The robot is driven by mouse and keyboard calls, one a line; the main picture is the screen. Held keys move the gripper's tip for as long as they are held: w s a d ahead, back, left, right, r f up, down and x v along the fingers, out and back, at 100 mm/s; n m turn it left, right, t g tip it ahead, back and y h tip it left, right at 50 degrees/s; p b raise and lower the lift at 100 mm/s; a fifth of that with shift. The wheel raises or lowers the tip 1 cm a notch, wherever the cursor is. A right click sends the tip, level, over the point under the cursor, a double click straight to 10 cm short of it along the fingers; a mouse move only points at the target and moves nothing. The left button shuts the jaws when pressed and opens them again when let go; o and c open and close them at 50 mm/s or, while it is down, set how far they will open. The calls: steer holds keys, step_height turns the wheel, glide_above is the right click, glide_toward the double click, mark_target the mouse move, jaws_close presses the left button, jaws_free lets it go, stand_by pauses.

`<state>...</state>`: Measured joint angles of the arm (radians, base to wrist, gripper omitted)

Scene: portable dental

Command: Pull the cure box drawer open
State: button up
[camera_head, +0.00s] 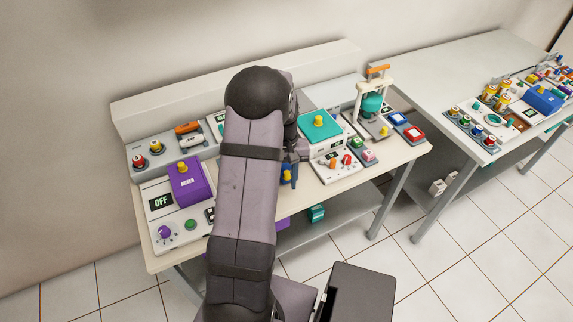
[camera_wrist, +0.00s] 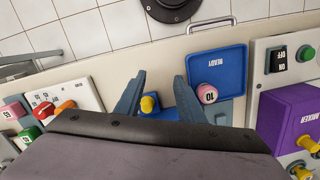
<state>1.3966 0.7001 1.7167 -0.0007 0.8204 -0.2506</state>
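A blue part with a yellow knob (camera_wrist: 148,104) shows between my fingers in the wrist view. In the head view the blue part (camera_head: 287,175) is near the table's front edge, half hidden by my arm. It may be the cure box drawer; no cure box label is readable and the body behind it is hidden by my wrist. My gripper (camera_wrist: 157,84) is open, its two blue-grey fingers on either side of the knob with gaps. I cannot tell whether either finger touches it. In the head view my gripper (camera_head: 296,152) is mostly hidden behind my arm.
A blue tray (camera_wrist: 232,62) with a pink-topped cylinder (camera_wrist: 207,93) lies right of my fingers in the wrist view. Beyond it is the purple mixer (camera_wrist: 292,112). A white panel with red and orange knobs (camera_wrist: 82,94) stands to the left. The floor beyond the table edge is mostly clear.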

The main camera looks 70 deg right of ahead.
mark_target(286, 172)
steer(key=d+r+n, duration=0.1)
steer(key=d+n, duration=0.1)
steer(key=w+d+r+n, duration=0.1)
steer(key=d+r+n, duration=0.1)
steer(key=d+r+n+h, duration=0.1)
steer(key=d+r+n, duration=0.1)
steer(key=shift+w+d+r, duration=0.1)
steer(key=shift+w+d, duration=0.05)
steer(key=shift+d, duration=0.05)
steer(key=shift+a+n, duration=0.1)
steer(key=shift+n, duration=0.5)
steer(key=shift+f+p, duration=1.25)
steer(key=shift+f, duration=2.45)
jaws_close()
